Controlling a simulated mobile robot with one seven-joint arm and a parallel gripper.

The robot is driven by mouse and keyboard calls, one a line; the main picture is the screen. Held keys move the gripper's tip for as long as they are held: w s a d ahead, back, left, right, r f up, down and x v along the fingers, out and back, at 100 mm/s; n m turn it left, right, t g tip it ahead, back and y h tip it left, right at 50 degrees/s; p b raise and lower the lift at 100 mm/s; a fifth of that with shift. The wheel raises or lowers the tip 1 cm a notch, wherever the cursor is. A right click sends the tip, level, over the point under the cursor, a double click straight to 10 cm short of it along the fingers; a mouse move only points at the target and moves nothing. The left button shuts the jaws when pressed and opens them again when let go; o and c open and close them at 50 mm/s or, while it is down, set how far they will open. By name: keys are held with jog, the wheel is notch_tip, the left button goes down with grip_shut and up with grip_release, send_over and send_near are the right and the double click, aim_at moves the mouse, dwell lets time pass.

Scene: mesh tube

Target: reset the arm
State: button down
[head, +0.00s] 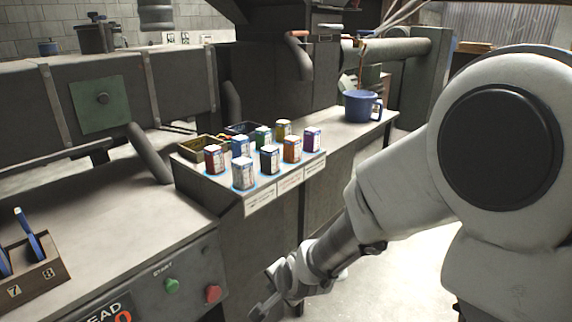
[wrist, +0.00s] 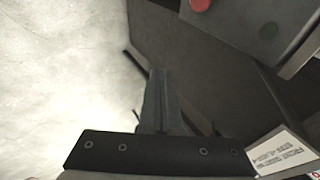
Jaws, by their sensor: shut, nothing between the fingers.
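My white arm reaches in from the right side of the head view. My gripper (head: 262,308) is low, near the bottom middle of the head view, in front of the dark machine side and below the bench tops. It is shut with nothing held. In the wrist view the closed fingers (wrist: 156,100) point out over pale floor and the dark side of the machine. They appear clear of any object.
Several small coloured cartons (head: 270,160) stand on a raised grey ledge, with a blue mug (head: 361,106) at its far end. A control panel with a green button (head: 172,286) and a red button (head: 213,293) is left of my gripper. Pale floor is open below.

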jog(key=s+d+r+n+h, duration=0.2)
jog(key=s+d+r+n, duration=0.4)
jog(key=d+r, duration=0.55)
jog(key=s+d+r+n+h, duration=0.1)
jog(key=s+d+r+n, duration=0.35)
jog(key=s, duration=0.85)
notch_tip(320, 180, up, 25)
jog(key=m+g+p, duration=0.1)
jog(key=p, duration=2.2)
jog(key=shift+w+d, duration=0.4)
jog(key=shift+a, duration=0.1)
